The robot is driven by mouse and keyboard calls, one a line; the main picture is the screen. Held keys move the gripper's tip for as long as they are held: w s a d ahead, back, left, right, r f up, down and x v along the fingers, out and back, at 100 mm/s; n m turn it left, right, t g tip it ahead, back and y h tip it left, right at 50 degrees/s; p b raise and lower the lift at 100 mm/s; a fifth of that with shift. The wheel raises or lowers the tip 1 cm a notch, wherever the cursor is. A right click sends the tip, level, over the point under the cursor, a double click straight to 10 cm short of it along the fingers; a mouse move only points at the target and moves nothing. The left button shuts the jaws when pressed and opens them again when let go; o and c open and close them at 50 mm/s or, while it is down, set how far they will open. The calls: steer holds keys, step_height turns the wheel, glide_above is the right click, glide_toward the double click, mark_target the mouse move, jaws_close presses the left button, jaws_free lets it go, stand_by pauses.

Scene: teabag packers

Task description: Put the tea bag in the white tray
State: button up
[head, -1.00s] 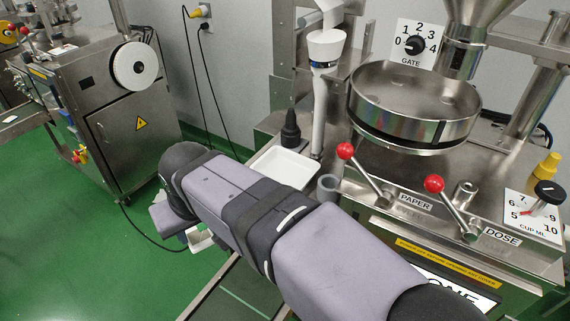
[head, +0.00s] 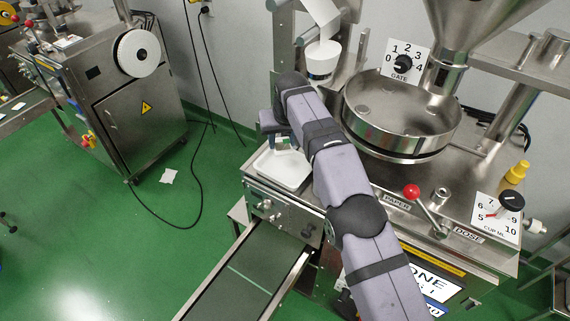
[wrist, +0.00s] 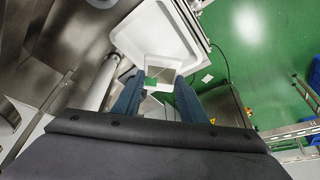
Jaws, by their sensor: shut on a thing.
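The white tray (head: 272,176) sits on the machine ledge at the head of the conveyor, and its inside looks empty where it shows. It also shows at the top of the wrist view (wrist: 142,22). My gripper (head: 282,145) is above the tray's far side.
A dark conveyor belt (head: 243,275) runs down from below the tray. A white scrap (head: 168,176) lies on the green floor.

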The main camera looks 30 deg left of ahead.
mark_target(286, 148)
steer(key=shift+w+d+f, duration=0.15)
steer(key=shift+w+d, duration=0.1)
steer(key=shift+w, duration=0.15)
step_height(286, 148, down, 5)
steer(key=shift+r, duration=0.15)
steer(key=shift+f+p, duration=0.7)
steer(key=shift+f, duration=1.85)
steer(key=shift+f, duration=0.15)
steer(key=o, duration=1)
